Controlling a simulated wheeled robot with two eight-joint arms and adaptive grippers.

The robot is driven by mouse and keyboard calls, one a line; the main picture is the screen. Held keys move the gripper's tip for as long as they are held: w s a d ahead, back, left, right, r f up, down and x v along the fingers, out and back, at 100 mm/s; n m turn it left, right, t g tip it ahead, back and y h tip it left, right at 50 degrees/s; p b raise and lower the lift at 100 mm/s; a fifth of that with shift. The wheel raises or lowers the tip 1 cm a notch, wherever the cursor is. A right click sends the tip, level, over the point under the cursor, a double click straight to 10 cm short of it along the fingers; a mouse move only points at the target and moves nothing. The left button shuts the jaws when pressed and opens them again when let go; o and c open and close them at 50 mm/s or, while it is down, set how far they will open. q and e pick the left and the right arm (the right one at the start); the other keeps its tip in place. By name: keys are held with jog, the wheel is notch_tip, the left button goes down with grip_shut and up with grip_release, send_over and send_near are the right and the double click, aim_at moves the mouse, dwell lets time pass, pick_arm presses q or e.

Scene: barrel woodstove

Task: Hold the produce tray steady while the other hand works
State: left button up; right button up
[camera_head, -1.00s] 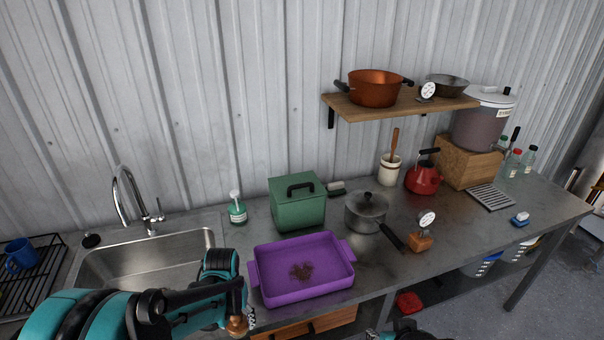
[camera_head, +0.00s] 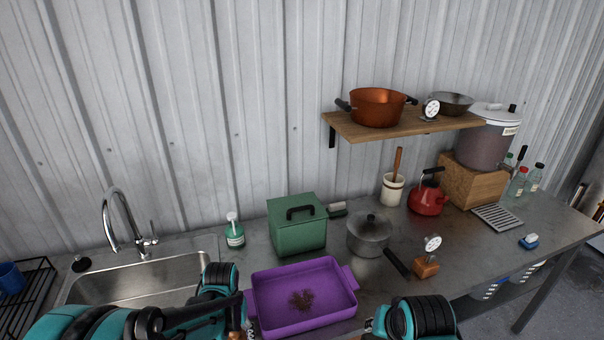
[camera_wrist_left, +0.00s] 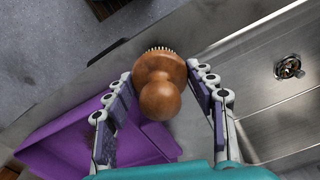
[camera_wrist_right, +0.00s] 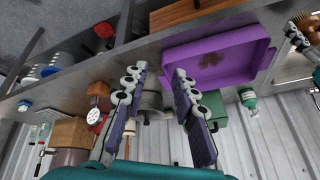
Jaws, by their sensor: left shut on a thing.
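The purple produce tray (camera_head: 270,318) lies flat at the counter's front edge, right of the sink, with a small dark brown heap (camera_head: 301,300) on its floor. My left gripper (camera_wrist_left: 160,82) is shut on a wooden brush (camera_wrist_left: 160,98) with a round knob and pale bristles. In the left wrist view the tray (camera_wrist_left: 70,145) is beside and partly behind the brush; whether they touch is unclear. My right gripper (camera_wrist_right: 160,73) is open and empty, with the tray (camera_wrist_right: 225,50) beyond its fingers. Its fingertips are hidden in the head view.
A green box (camera_head: 297,228), a lidded pot (camera_head: 370,234) and a small dial on a wooden block (camera_head: 427,267) stand behind and right of the tray. The sink (camera_head: 150,280) is at left. A shelf (camera_head: 395,124) with pans hangs above the counter.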

jog(key=w+a+f+m+g, duration=0.25)
jog(key=w+m, duration=0.35)
jog(key=w, duration=0.4)
jog(key=m+g, duration=0.3)
jog(key=m, duration=0.2)
send_over(345, 319)
notch_tip(345, 319, down, 5)
jog(key=shift+w+f, duration=0.15)
jog(key=shift+f, duration=0.7)
notch_tip(345, 319, down, 11)
jog(key=shift+f, duration=0.15)
grip_shut()
